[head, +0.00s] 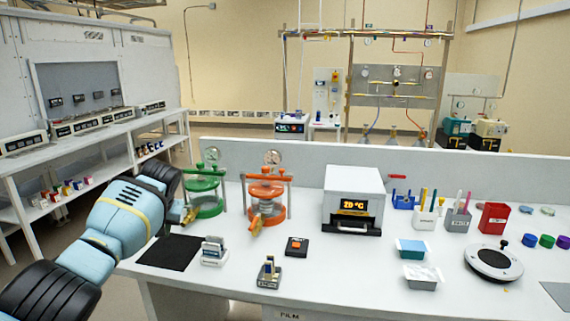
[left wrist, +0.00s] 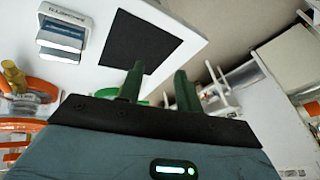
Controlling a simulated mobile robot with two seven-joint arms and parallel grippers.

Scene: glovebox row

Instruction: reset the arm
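My left arm (head: 120,215) comes in from the left in the head view and reaches to the table's left end. Its hand is mostly hidden there behind my own arm. In the left wrist view my left gripper (left wrist: 158,86) shows two dark green fingers standing apart, with nothing held between them. Beyond the fingers are the black mat (left wrist: 140,42) and a small card stand (left wrist: 64,32) on the white table. My right gripper is in neither view.
The white table (head: 350,265) carries a green pressure pot (head: 205,193), an orange pot (head: 266,197), a white oven (head: 353,190), a black mat (head: 168,252), a card stand (head: 214,251) and a round scale (head: 494,262). A shelved bench (head: 85,130) stands at left.

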